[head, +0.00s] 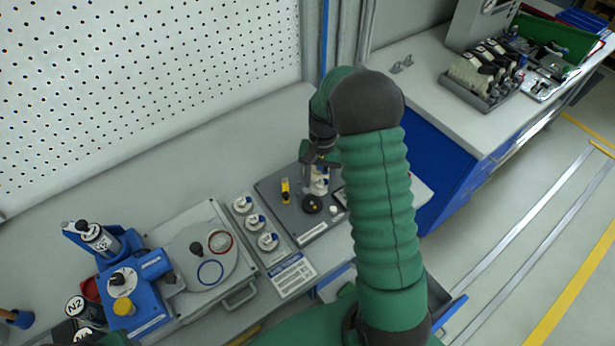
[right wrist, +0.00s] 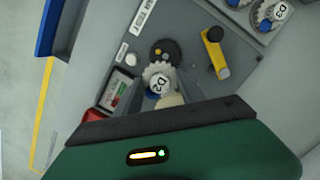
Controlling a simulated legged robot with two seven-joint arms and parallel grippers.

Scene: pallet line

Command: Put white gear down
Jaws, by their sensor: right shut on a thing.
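My right gripper (head: 319,178) is over the dark grey fixture plate (head: 268,190) on the bench, pointing down. It is shut on a white gear (right wrist: 158,76) labelled D2 with a blue part. The gear also shows between the fingers in the head view (head: 320,187), partly covered by the gripper. It is beside a dark round knob (right wrist: 165,50), which it partly overlaps in the right wrist view. I cannot tell whether the gear touches the plate. My left gripper is not in view.
A yellow lever (right wrist: 214,52) and a white button (right wrist: 132,60) stand on the plate near the gear. Left of it, several white labelled gears (head: 255,222) sit on a light strip. A blue machine (head: 135,285) with a round plate is further left.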

